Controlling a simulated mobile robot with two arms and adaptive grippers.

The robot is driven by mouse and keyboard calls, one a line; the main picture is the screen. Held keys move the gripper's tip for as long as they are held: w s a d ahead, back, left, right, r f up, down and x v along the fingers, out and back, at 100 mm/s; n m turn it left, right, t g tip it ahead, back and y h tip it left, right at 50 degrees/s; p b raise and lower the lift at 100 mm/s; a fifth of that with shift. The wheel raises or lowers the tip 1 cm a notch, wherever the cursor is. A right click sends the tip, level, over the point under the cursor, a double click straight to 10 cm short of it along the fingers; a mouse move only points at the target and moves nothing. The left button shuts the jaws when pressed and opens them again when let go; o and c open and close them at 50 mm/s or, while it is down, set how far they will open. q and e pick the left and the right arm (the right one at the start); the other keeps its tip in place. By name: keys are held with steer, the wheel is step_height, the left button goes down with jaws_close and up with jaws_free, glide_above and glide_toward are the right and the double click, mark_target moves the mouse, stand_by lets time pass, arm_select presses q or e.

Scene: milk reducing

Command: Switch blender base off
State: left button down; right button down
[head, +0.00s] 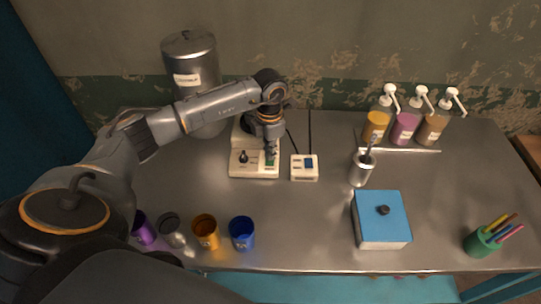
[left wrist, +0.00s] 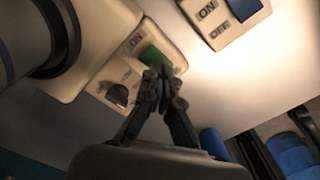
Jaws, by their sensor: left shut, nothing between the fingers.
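The cream blender base (head: 243,160) stands on the metal table left of the picture's middle. It has a black knob and a green switch, with a label reading ON beside the switch. In the left wrist view the base's front (left wrist: 116,80) shows the green switch (left wrist: 154,57) and the dark knob (left wrist: 117,96). My left gripper (head: 270,156) points down over the switch side of the base. Its shut fingertips (left wrist: 160,75) are right at the green switch and partly cover it; I cannot tell whether they touch. My right gripper is out of view.
A small switch box (head: 305,167) with a blue switch stands just right of the base. Several cups, including a blue one (head: 242,233), line the front edge. A metal canister (head: 192,78) stands behind my arm. A blue-lidded box (head: 381,218) and pump bottles (head: 406,126) are at right.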

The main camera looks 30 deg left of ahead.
arm_select(q)
steer(key=shift+r+p, duration=1.45)
steer(key=shift+r, duration=1.3)
